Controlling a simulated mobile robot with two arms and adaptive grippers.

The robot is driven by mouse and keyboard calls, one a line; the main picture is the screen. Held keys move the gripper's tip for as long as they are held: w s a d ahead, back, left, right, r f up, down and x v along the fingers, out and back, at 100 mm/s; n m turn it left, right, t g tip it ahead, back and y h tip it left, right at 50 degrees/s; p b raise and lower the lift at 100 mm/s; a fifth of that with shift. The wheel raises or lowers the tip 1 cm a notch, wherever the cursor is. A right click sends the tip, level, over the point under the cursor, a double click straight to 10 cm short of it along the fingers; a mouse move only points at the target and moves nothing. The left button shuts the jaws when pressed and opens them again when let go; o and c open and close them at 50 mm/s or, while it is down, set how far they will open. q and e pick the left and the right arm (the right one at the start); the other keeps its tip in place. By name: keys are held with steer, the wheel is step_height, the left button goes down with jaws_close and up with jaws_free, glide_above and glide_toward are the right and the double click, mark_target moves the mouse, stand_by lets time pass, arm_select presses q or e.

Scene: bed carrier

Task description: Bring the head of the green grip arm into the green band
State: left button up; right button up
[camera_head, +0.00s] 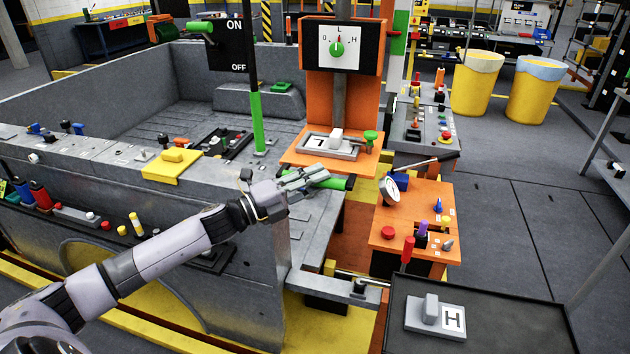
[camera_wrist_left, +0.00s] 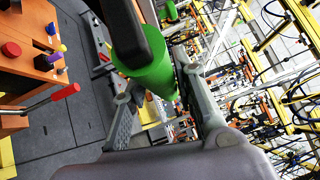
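My left gripper (camera_head: 318,174) is at a green grip (camera_head: 342,183) beside the orange post, at the machine's near right corner. In the left wrist view the green grip (camera_wrist_left: 152,76), with a black bar against it, lies between the two fingers (camera_wrist_left: 158,88). The fingers are close on either side; whether they press on it I cannot tell. The grip arm's head cannot be made out clearly. A strip with a green part (camera_head: 400,20) above white stands right of the dial panel. A dark pole with a green section (camera_head: 257,122) stands left. My right gripper is out of view.
An orange control box (camera_head: 414,228) and a dark table (camera_head: 500,318) with a block marked H stand to the right. Open floor lies beyond, near yellow bins (camera_head: 478,88).

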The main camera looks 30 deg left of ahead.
arm_select(q)
steer(key=shift+o, duration=1.4)
steer(key=v, duration=1.2)
